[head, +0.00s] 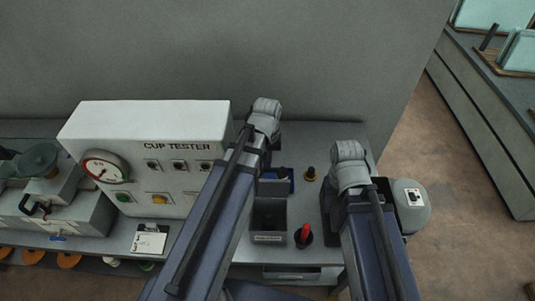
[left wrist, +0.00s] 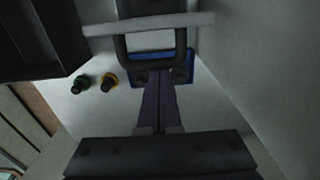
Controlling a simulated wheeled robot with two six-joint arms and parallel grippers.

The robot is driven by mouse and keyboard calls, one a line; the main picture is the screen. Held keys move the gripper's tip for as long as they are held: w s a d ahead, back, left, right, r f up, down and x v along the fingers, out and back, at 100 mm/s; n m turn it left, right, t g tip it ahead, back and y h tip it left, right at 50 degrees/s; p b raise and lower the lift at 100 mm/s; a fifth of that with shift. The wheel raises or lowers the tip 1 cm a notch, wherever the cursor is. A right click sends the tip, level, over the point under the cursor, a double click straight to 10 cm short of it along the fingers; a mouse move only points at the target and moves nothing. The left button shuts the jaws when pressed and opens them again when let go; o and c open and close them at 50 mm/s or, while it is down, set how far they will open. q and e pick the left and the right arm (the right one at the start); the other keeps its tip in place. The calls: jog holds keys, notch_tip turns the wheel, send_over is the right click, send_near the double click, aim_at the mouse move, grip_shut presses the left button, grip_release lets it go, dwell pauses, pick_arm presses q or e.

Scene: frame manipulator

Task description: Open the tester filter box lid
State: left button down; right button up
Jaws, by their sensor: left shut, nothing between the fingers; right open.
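A dark box (left wrist: 38,40) shows at the upper left of the left wrist view. My left gripper (left wrist: 155,82) is shut and empty, its purple fingers together over a blue tray (left wrist: 186,66). A dark bracket-shaped part (left wrist: 121,50) lies just beyond the fingertips. In the head view my left gripper cannot be made out. My right gripper's fingers are hidden.
The blue tray (head: 290,182) also shows behind the grey box. A yellow-based knob (head: 310,174) and a red-handled tool (head: 304,235) stand to the right. A card (head: 149,240) lies in front of the tester. A wall (head: 200,50) closes off the back.

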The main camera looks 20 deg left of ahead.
dwell(0.4)
pick_arm(q)
jog(key=w+a, duration=0.1)
jog(key=w, duration=0.4)
jog(key=s+r+p, duration=0.3)
jog(key=r+p, duration=0.6)
jog(key=shift+s+d+r, duration=0.2)
jog(key=shift+s+d, duration=0.15)
jog(key=shift+s, duration=0.05)
jog(key=shift+f, duration=0.15)
